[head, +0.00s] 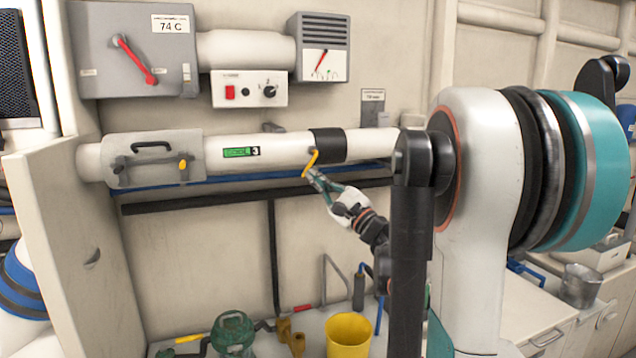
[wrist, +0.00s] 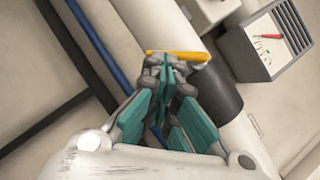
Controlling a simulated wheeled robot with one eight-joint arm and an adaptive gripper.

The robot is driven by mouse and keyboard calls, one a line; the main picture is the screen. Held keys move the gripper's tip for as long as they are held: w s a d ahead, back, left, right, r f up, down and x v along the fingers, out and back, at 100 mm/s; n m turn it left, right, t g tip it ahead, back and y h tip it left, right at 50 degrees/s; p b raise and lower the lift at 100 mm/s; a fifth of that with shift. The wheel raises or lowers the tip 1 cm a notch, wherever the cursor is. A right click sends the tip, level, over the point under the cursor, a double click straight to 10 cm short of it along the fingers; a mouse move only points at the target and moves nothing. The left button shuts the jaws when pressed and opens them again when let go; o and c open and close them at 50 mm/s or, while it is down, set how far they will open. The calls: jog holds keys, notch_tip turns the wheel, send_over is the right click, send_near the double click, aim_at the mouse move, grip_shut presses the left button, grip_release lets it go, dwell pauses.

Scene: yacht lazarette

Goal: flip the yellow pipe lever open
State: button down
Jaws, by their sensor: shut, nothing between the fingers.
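The yellow pipe lever (head: 311,162) is on the white pipe (head: 285,150), just left of its black band (head: 328,145). In the head view it slants down and to the left from its pivot. In the wrist view the lever (wrist: 178,56) lies just beyond the fingertips. My gripper (head: 312,174) is shut and empty, with its teal fingers together. Its tips (wrist: 166,60) are at the lever's lower part; I cannot tell whether they touch it.
Above the pipe are a grey box with a red handle (head: 135,60), a switch box (head: 249,89) and a gauge (head: 322,63). A hatch with a black handle (head: 152,147) is at the pipe's left. Below stand a yellow cup (head: 349,336) and a green item (head: 232,332).

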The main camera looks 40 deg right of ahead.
jog(key=shift+w+a+r+m+t+h, duration=0.15)
jog(key=shift+a+m+h, duration=0.1)
jog(key=shift+m, duration=0.2)
jog(key=shift+a+f+m+t+h, duration=0.15)
jog(key=shift+m+h, duration=0.15)
jog(key=shift+m, duration=0.2)
jog(key=shift+w+a+r+m+t+h, duration=0.15)
jog(key=shift+a+m+h, duration=0.1)
jog(key=shift+m, duration=0.2)
jog(key=shift+w+a+r+p, duration=0.25)
jog(key=shift+a+r+p, duration=0.1)
jog(key=shift+a, duration=0.35)
dwell(0.4)
jog(key=shift+w+a+r+p, duration=0.35)
jog(key=shift+a+r+p, duration=0.45)
jog(key=shift+a+p, duration=0.05)
dwell(2.6)
dwell(0.5)
jog(key=s+a+f+b, duration=0.1)
jog(key=s+a+f, duration=0.1)
jog(key=s+f, duration=0.7)
jog(key=shift+f+b, duration=0.25)
jog(key=shift+b, duration=0.1)
dwell(0.3)
